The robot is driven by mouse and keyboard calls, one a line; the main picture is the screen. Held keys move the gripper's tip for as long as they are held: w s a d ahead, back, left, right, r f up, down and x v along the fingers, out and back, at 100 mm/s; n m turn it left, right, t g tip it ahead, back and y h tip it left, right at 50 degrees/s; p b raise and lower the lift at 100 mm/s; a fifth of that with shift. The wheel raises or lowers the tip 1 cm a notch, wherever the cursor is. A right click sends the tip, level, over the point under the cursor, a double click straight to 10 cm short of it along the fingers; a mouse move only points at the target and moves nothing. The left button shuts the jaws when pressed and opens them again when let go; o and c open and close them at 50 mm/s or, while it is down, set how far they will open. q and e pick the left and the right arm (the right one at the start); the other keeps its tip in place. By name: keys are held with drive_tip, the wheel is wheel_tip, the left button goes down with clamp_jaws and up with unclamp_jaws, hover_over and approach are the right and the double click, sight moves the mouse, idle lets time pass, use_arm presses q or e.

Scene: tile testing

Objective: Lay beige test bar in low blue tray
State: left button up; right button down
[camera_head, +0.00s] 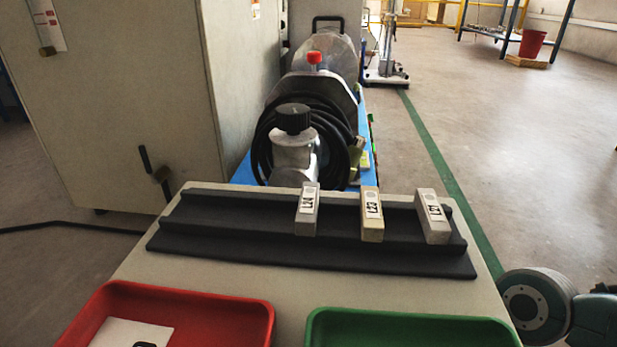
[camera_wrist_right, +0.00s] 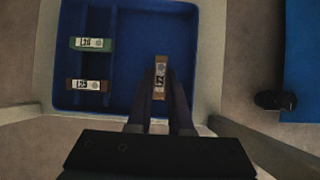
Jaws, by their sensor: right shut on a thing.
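In the right wrist view my right gripper (camera_wrist_right: 160,82) is shut on a small brownish-beige test bar (camera_wrist_right: 160,66) with a white label. It holds the bar lengthwise between its fingertips, over the large right compartment of the blue tray (camera_wrist_right: 137,35). I cannot tell whether the bar touches the tray floor. A green bar (camera_wrist_right: 91,44) and a reddish-brown bar (camera_wrist_right: 87,85) lie in the tray's left compartments. The head view shows neither the blue tray nor either gripper.
In the head view a black stepped rack (camera_head: 250,236) holds three labelled bars: grey L24 (camera_head: 307,212), beige L23 (camera_head: 371,217) and pale L21 (camera_head: 433,218). A red tray (camera_head: 220,318) and a green tray (camera_head: 400,327) stand in front. A machine with coiled black hose (camera_head: 340,125) is behind.

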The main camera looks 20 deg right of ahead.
drive_tip(key=shift+d, duration=0.15)
drive_tip(key=shift+f, duration=0.55)
drive_tip(key=c, duration=0.8)
unclamp_jaws()
drive_tip(key=shift+c, duration=0.2)
drive_tip(key=shift+r, duration=0.4)
drive_tip(key=shift+s+d+r+p, duration=0.1)
drive_tip(key=shift+r+p, duration=0.5)
drive_tip(key=shift+s+d+r+p, duration=0.1)
drive_tip(key=shift+r+p, duration=0.45)
drive_tip(key=shift+p, duration=0.05)
drive_tip(key=s+d+p, duration=0.1)
drive_tip(key=s+d, duration=0.5)
drive_tip(key=d, duration=0.4)
drive_tip(key=shift+f+p, duration=0.35)
drive_tip(key=shift+f, duration=0.1)
